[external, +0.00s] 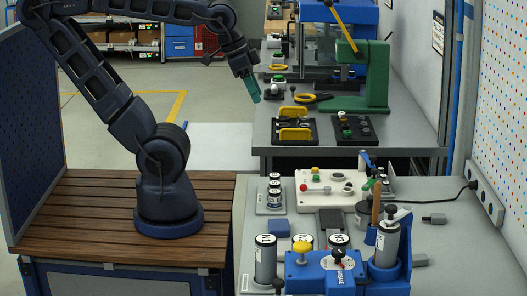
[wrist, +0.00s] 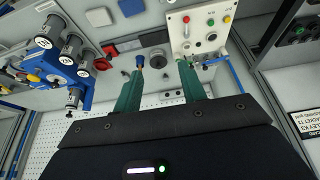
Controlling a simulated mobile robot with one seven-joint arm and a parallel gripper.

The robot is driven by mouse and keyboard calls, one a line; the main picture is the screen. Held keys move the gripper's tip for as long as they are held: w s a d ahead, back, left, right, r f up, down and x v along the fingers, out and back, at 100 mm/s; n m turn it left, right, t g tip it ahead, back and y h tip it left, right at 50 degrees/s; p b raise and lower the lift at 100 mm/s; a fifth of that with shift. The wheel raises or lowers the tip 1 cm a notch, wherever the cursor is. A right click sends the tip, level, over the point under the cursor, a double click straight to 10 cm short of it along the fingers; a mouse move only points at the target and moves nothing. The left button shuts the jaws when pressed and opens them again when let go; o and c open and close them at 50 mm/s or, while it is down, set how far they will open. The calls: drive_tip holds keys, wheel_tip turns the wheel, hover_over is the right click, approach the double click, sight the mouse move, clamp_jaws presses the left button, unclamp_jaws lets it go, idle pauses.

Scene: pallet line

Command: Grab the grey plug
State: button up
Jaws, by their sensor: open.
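I cannot tell which is the task's plug. My gripper (external: 255,97) hangs high, up and left of both pieces, apart from them. Its green fingers show in the wrist view (wrist: 161,65), open and with nothing held. I cannot pick out the grey plug for sure in the wrist view.
A blue fixture (external: 318,272) with white-topped cylinders stands at the bench front. A white button panel (external: 330,189) lies behind it. A blue block (external: 279,228) lies to the left. A green press (external: 369,78) stands on the far bench. A power strip (external: 487,200) runs along the wall.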

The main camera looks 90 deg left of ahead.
drive_tip(key=o, duration=1)
drive_tip(key=shift+o, duration=0.2)
drive_tip(key=n+g+h, duration=0.5)
drive_tip(key=n, duration=1.2)
hover_over(434, 215)
drive_tip(key=a, duration=0.5)
wheel_tip(434, 215, down, 23)
drive_tip(key=shift+y, duration=0.3)
drive_tip(key=shift+d+x, duration=0.15)
drive_tip(key=shift+x, duration=2.5)
drive_tip(key=shift+d+x, duration=0.1)
drive_tip(key=shift+x, duration=2.55)
